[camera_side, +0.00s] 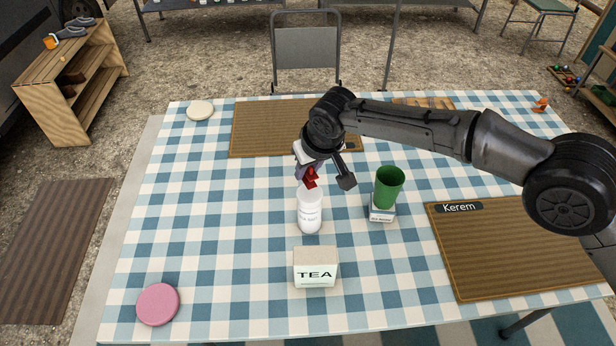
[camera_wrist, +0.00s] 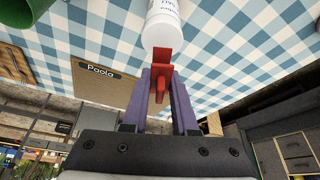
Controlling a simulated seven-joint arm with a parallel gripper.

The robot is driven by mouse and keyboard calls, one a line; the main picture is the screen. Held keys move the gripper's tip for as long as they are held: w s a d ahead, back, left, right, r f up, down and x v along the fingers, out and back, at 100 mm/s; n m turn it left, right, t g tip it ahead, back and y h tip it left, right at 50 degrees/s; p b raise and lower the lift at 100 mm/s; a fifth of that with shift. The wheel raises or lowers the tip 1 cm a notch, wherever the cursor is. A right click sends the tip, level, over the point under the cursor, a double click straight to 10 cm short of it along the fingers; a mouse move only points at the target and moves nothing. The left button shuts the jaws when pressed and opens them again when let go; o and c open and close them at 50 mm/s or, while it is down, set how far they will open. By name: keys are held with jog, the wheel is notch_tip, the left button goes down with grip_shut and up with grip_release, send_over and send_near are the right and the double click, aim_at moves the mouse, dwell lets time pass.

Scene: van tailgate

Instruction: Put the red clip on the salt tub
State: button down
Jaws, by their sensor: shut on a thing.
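The salt tub (camera_side: 310,212) is a white upright cylinder on the checked tablecloth, behind the tea box. It also shows at the top of the wrist view (camera_wrist: 164,25), with its label partly cut off. My gripper (camera_side: 309,176) is just above the tub's top, its purple fingers (camera_wrist: 162,82) shut on the red clip (camera_wrist: 162,62). In the side view the red clip (camera_side: 311,178) is at the tub's upper rim. In the wrist view it overlaps the tub's end; I cannot tell whether it grips the tub or only touches it.
A white tea box (camera_side: 315,270) stands in front of the tub. A green cup (camera_side: 389,188) sits on a small box (camera_side: 381,214) to the right. A pink disc (camera_side: 158,304), a pale disc (camera_side: 200,110) and brown placemats (camera_side: 500,250) lie around. The left of the table is mostly clear.

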aim_at(311, 174)
jog(key=shift+f, duration=1.45)
jog(key=c, duration=0.7)
grip_release()
jog(key=shift+f, duration=0.1)
jog(key=v, duration=1.2)
